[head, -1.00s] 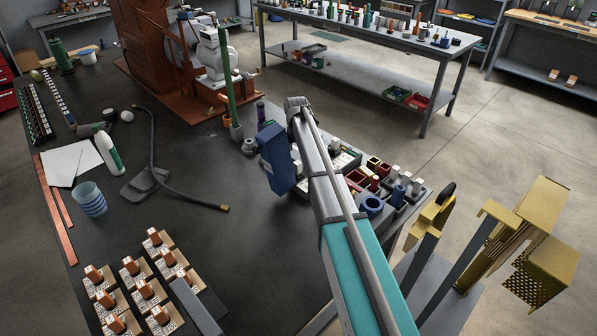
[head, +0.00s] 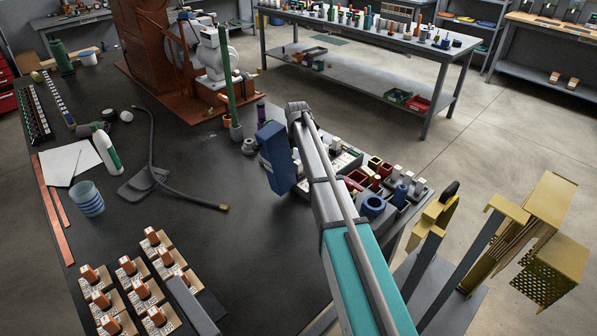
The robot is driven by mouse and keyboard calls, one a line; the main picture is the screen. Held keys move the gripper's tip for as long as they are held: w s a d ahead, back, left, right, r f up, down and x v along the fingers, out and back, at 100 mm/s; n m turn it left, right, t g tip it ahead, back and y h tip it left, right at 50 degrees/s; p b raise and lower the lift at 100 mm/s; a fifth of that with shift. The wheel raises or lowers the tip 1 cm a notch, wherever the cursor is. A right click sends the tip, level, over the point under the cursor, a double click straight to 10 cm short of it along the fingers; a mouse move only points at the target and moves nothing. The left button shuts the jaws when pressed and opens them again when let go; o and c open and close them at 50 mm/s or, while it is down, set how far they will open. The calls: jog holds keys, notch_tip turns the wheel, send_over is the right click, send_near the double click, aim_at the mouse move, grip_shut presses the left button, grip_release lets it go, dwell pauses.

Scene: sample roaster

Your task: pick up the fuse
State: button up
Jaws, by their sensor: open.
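I cannot pick out the fuse for certain. Small parts stand in a parts tray (head: 419,193) at the right edge of the dark bench, including red, white and blue pieces, partly hidden behind my arm. My arm reaches from the bottom right over the bench, and its far end bends down at a blue block (head: 275,158) beside this tray. The gripper's fingers do not show; they are hidden behind or below the arm.
A black hose (head: 152,150), a striped blue cup (head: 89,198) and a white bottle (head: 106,150) lie or stand left. The dark bench middle (head: 235,250) is clear.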

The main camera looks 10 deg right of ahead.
aim_at(298, 162)
jog(key=shift+s+d+f+b, duration=0.15)
jog(key=shift+f+b, duration=1.8)
jog(key=shift+f, duration=0.3)
grip_shut()
